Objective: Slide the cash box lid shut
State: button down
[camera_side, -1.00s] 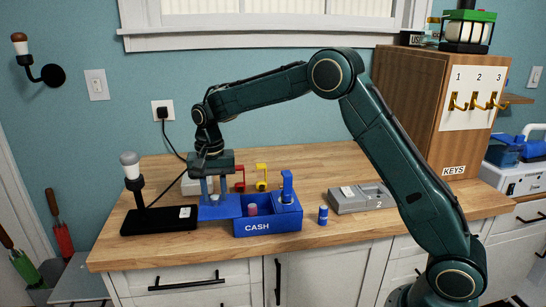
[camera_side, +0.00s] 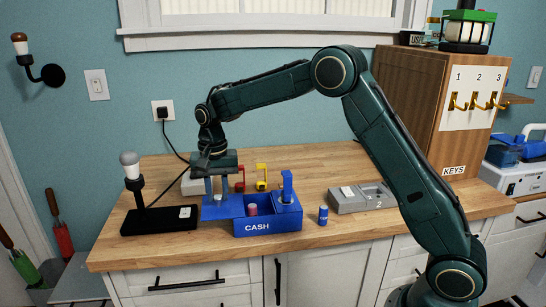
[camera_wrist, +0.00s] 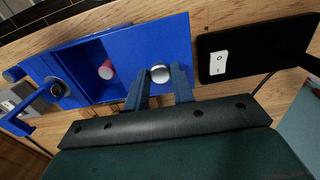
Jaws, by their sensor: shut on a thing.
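The blue cash box (camera_side: 285,225) sits on the wooden counter, its front marked CASH. Its flat blue lid (camera_side: 222,211) sticks out past the box's left side, leaving the middle of the box uncovered with a pink roll (camera_side: 253,209) visible inside. My gripper (camera_side: 217,192) is over the lid. In the wrist view my gripper's fingers (camera_wrist: 159,82) are closed around the round silver knob (camera_wrist: 160,73) on the lid (camera_wrist: 168,35). A blue upright piece (camera_side: 287,186) stands at the right part of the box.
A black base with a lamp-like post (camera_side: 158,220) stands close to the left of the lid. A blue cylinder (camera_side: 323,215) and a grey box (camera_side: 360,199) sit to the right. Red (camera_side: 240,180) and yellow (camera_side: 262,175) pieces stand behind the box. The front counter strip is clear.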

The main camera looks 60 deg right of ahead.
jog(key=shift+s+d, duration=2.75)
jog(key=shift+s, duration=0.05)
dwell(2.0)
jog(key=c, duration=1.4)
grip_release()
jog(key=shift+c, duration=0.2)
notch_tip(320, 180, up, 6)
jog(key=shift+s+r, duration=0.1)
